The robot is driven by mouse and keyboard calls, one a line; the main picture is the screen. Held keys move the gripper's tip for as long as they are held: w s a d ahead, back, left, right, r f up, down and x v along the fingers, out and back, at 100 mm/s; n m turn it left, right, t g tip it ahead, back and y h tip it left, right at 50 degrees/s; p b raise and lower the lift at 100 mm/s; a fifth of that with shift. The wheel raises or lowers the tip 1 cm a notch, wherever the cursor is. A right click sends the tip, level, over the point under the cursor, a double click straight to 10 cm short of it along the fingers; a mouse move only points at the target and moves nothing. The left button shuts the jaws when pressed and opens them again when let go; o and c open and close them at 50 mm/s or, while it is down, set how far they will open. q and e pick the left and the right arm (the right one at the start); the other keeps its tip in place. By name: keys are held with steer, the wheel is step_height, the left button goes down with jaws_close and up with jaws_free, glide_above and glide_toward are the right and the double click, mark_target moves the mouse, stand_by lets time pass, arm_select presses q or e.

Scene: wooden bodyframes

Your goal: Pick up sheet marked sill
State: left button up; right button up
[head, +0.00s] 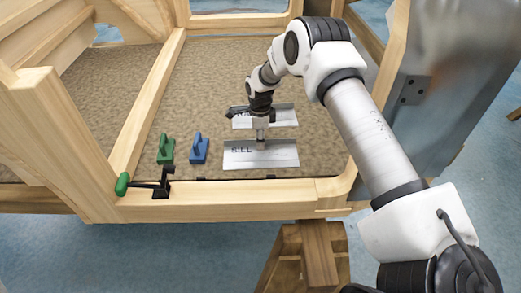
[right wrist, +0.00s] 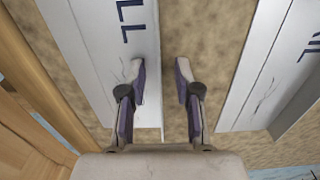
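The silvery-white sheet marked SILL (head: 285,155) lies on the brown floor inside the wooden frame, near its front beam. It also shows at the left in the right wrist view (right wrist: 92,50), with the letters "LL" visible. My right gripper (head: 260,137) points down at the back edge of this sheet. In the right wrist view the right gripper (right wrist: 162,78) is open and empty. Its left finger is over the sill sheet and its right finger over the bare floor, so the sheet's edge runs between them. Contact cannot be told. My left gripper is not in view.
A second marked sheet (head: 284,116) lies just behind, partly covered by my right arm. A green handled block (head: 166,150) and a blue one (head: 199,149) stand to the left. A green-handled clamp (head: 160,186) sits on the front wooden beam (head: 240,194).

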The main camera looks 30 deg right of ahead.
jaws_close()
